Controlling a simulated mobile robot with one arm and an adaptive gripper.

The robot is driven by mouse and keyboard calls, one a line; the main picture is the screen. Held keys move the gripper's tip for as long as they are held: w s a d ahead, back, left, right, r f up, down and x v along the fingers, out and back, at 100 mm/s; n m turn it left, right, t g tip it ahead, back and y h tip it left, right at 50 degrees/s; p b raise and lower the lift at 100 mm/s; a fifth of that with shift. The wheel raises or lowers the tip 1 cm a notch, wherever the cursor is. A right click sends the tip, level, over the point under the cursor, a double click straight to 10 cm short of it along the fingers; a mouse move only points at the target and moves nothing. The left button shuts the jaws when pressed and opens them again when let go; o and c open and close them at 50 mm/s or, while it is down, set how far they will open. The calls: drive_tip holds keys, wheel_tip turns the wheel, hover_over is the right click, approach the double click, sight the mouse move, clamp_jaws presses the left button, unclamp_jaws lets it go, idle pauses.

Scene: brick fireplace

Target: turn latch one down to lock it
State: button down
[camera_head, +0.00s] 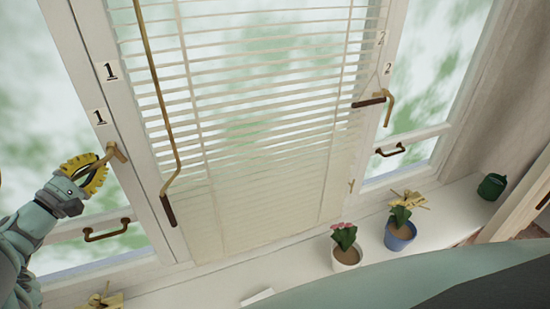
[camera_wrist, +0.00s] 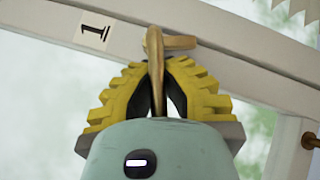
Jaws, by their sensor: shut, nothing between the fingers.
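Latch one is a brass latch (camera_head: 117,153) on the white frame of the left window, below a "1" label (camera_head: 100,116). Its handle slants from the pivot toward the lower left. In the wrist view the latch handle (camera_wrist: 154,45) runs down the middle of the picture across my gripper's yellow fingers. My gripper (camera_head: 96,167) is shut at the latch handle, just left of the pivot.
A blind (camera_head: 250,110) covers the middle window, with a hanging wand (camera_head: 160,95). A brown pull handle (camera_head: 107,231) sits below the latch. Latch two (camera_head: 388,108) is on the right frame. Potted plants (camera_head: 346,254) stand on the sill.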

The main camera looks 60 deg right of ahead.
sight(119, 158)
drive_tip(key=f+n+t+h+b, duration=0.1)
drive_tip(key=n+t+b, duration=0.2)
drive_tip(key=n, duration=0.1)
drive_tip(key=s+d+n+t+h+b, duration=0.1)
drive_tip(key=n+t+b, duration=0.2)
drive_tip(key=n, duration=0.1)
drive_tip(key=d+f+n+t+h+b, duration=0.1)
drive_tip(key=n+t+b, duration=0.1)
drive_tip(key=n+b, duration=0.1)
drive_tip(key=shift+s+d+f+n+t, duration=0.15)
drive_tip(key=shift+s+f+n+t, duration=0.2)
drive_tip(key=shift+n, duration=0.25)
drive_tip(key=shift+s+d+r+n+t+y+b, duration=0.15)
drive_tip(key=shift+n+t+y, duration=0.3)
drive_tip(key=shift+n+t, duration=0.7)
drive_tip(key=shift+s+d+n+t+y+b, duration=0.1)
drive_tip(key=shift+d+n+t+y, duration=0.3)
drive_tip(key=shift+n+t, duration=0.75)
drive_tip(key=shift+s+d+r+n+t+y+b, duration=0.15)
drive_tip(key=shift+n+t+y, duration=0.55)
drive_tip(key=shift+n, duration=0.7)
drive_tip(key=shift+n+t, duration=0.3)
drive_tip(key=shift+t, duration=0.05)
drive_tip(key=c, duration=1.7)
unclamp_jaws()
drive_tip(key=o, duration=0.7)
drive_tip(key=shift+f, duration=0.25)
drive_tip(key=shift+a, duration=0.1)
